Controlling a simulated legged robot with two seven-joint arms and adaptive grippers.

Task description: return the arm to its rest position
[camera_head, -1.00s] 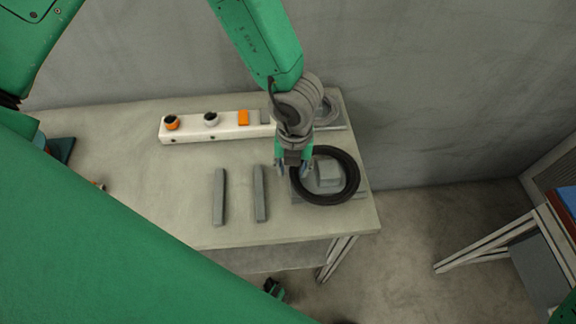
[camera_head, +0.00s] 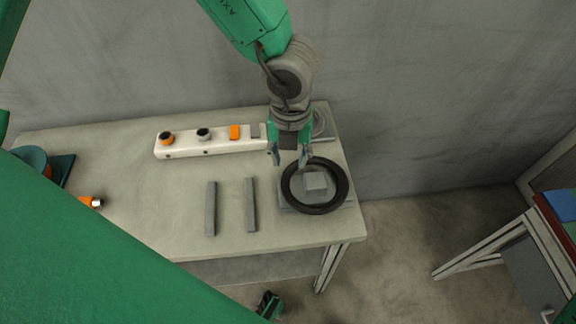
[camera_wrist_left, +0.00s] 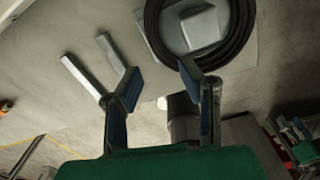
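My left gripper (camera_head: 290,158) hangs above the back-left side of a black ring-shaped reel (camera_head: 343,190). Its two fingers are apart with nothing between them, and the left wrist view also shows them spread (camera_wrist_left: 160,82).
A white bar (camera_head: 185,152) with orange, white and grey parts lies along the back of the table (camera_head: 150,210). Two grey strips (camera_head: 211,208) (camera_head: 250,204) lie left of the reel. An orange-and-white item (camera_head: 91,202) lies farther left. Another table stands at right (camera_head: 490,246).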

